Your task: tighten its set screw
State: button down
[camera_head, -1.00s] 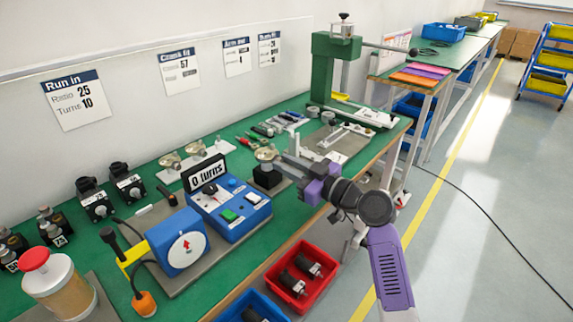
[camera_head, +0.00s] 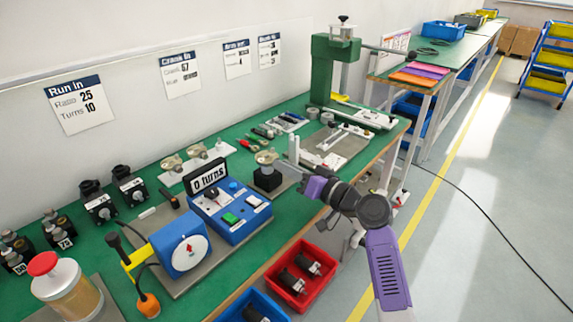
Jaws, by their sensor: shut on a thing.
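My gripper (camera_head: 295,166) is over the green bench, just right of a black block (camera_head: 267,178) with a round brass-coloured part (camera_head: 266,157) on top. A slim upright grey piece (camera_head: 293,148) stands at the gripper's fingertips. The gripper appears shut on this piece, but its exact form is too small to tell. It looks apart from the brass-coloured part. No set screw can be made out at this size.
A blue box with a "0 turns" display (camera_head: 208,178) and a blue dial unit (camera_head: 181,247) stand left of the block. A green press (camera_head: 322,75) stands behind. A red bin (camera_head: 300,270) is below the bench edge. Several hand tools lie behind.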

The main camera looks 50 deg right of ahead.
jog(key=shift+s+f+m+p, duration=0.15)
jog(key=shift+m+p, duration=3.1)
jog(key=shift+m, duration=2.1)
jog(key=shift+f+m+p, duration=0.15)
jog(key=shift+m+p, duration=3.1)
jog(key=shift+m, duration=2.1)
jog(key=shift+f, duration=0.1)
jog(key=c, duration=1.5)
grip_release()
jog(key=shift+o, duration=1)
jog(key=shift+s+d+b, duration=0.15)
jog(key=shift+s+b, duration=0.15)
jog(key=shift+s, duration=3.6)
